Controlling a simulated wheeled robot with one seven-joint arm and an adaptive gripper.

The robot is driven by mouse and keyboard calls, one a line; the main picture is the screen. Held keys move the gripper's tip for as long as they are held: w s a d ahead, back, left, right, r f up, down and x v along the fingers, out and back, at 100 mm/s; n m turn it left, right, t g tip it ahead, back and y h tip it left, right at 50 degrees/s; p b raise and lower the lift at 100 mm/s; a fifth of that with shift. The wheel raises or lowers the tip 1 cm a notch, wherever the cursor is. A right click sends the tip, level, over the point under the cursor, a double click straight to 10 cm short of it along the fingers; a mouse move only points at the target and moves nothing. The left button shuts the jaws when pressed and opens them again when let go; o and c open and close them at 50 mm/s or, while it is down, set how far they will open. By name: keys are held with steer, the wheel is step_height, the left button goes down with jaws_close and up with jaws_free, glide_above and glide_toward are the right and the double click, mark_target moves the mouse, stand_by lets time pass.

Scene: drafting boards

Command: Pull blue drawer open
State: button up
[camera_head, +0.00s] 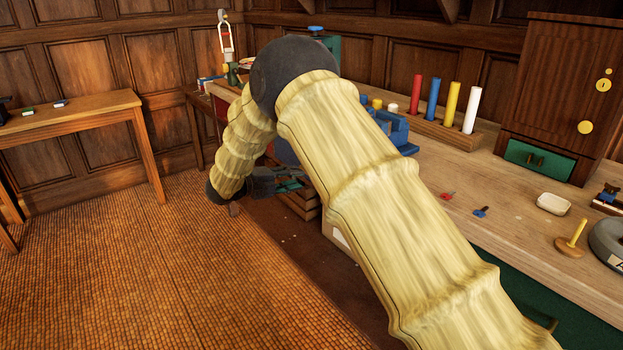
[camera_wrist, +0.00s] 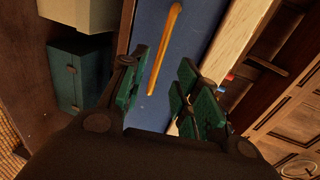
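The blue drawer front (camera_wrist: 192,40) fills the upper middle of the wrist view. A long yellow-orange bar handle (camera_wrist: 165,50) is on it. My gripper (camera_wrist: 163,82) is open, with one green-padded finger on each side of the handle's near end in that picture. I see no clear contact, and I cannot tell how far the fingers are from the handle. In the head view my gripper (camera_head: 278,183) is at the workbench's left side, partly behind my arm.
A side table (camera_head: 75,104) stands at left. Floor (camera_head: 150,270) between is clear.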

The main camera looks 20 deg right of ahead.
steer(key=x, duration=0.7)
steer(key=shift+w+d+f, duration=0.1)
steer(key=shift+d, duration=0.25)
jaws_close()
